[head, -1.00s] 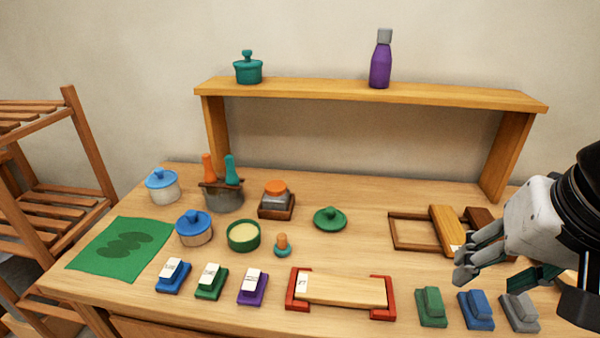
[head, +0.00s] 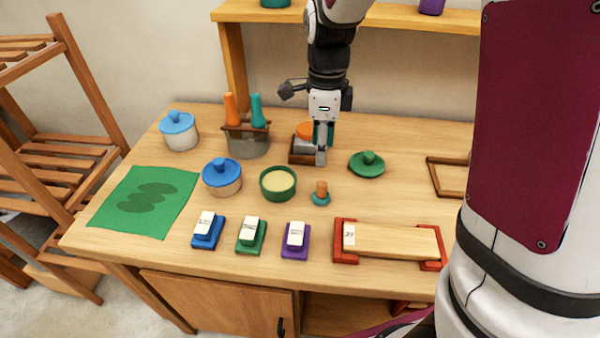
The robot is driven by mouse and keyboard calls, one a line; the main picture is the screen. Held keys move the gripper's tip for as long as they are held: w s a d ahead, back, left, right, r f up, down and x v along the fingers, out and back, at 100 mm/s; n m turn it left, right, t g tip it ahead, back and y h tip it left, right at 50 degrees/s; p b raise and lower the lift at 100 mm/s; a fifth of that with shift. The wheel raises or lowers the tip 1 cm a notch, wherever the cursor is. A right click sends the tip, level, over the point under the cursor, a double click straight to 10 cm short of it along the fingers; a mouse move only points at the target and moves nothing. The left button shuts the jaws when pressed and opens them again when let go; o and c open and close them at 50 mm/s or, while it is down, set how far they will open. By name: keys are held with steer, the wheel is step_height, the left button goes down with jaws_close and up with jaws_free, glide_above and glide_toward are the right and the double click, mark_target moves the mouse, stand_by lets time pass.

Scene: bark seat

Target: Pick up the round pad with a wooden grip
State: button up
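The round pad (head: 321,195) has a teal base and a small upright wooden grip. It stands on the table, right of the green bowl and in front of my gripper. My gripper (head: 322,152) points down over the table, behind the pad and apart from it.
A green bowl (head: 290,186) stands close left of the pad, and a green lid (head: 367,165) lies to its right. A purple block (head: 296,241) and a red-ended board (head: 395,241) lie in front.

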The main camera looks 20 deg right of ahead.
mark_target(322, 183)
step_height(322, 183, down, 7)
steer(key=shift+f+b, duration=0.1)
steer(key=shift+b, duration=0.25)
steer(key=shift+d+f, duration=0.2)
steer(key=shift+f, duration=1.35)
steer(key=shift+d+f, duration=0.15)
steer(key=shift+f, duration=1.35)
jaws_close()
